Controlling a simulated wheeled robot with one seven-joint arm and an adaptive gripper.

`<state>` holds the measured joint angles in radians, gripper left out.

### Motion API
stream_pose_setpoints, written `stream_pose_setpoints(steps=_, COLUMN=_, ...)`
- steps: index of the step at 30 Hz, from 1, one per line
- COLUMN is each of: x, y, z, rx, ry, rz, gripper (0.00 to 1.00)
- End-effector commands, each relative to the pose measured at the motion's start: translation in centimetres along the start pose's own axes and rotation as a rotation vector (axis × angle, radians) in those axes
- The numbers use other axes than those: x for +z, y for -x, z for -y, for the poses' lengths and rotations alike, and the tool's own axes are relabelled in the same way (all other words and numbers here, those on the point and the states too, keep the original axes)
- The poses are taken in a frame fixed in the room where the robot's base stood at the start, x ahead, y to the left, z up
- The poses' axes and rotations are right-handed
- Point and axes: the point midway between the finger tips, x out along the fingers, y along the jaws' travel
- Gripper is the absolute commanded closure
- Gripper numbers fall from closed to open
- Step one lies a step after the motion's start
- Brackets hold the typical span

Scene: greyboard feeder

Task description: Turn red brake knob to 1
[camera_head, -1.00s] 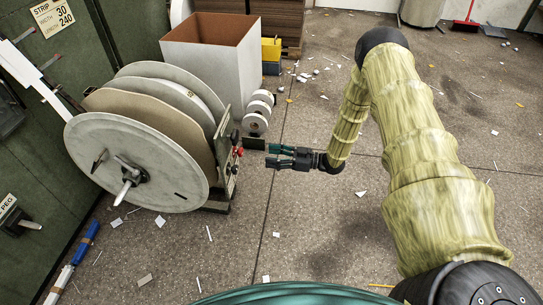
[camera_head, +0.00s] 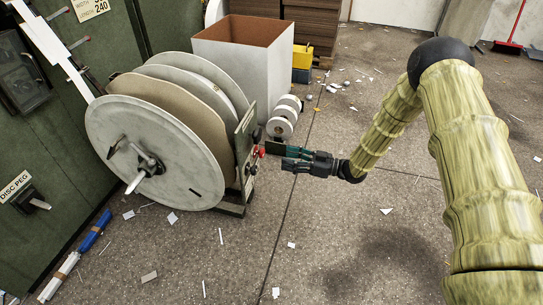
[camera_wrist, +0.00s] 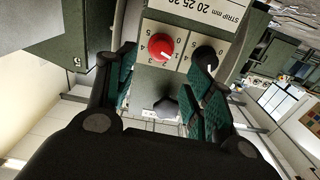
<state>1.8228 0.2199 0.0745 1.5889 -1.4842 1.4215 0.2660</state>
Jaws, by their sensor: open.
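The red brake knob (camera_wrist: 160,47) is round, on a pale numbered dial plate in the wrist view. In the head view the red knob (camera_head: 259,152) is on the right side of the reel feeder (camera_head: 240,155). My gripper (camera_head: 280,152) is open and points left at the feeder panel, close to the knob. In the wrist view its green-padded fingers (camera_wrist: 163,82) are apart; the knob shows between and beyond them, with no contact visible.
A black knob (camera_wrist: 205,57) sits beside the red one, near the right finger. A white box (camera_head: 240,70) and small white rolls (camera_head: 283,120) stand behind the feeder. Paper scraps litter the floor. Open floor lies to the right.

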Motion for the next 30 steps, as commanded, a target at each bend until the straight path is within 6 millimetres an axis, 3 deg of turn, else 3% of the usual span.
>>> stream_pose_setpoints(steps=15, x=0.3, y=-7.7, z=0.0, rx=0.001, ry=0.000, rz=-0.001, gripper=0.48)
stream_pose_setpoints(steps=21, x=0.2, y=-9.2, z=0.0, rx=0.001, ry=0.000, rz=0.000, gripper=0.48)
stream_pose_setpoints(steps=30, x=0.0, y=-9.6, z=0.0, rx=0.001, ry=0.000, rz=0.000, gripper=0.48)
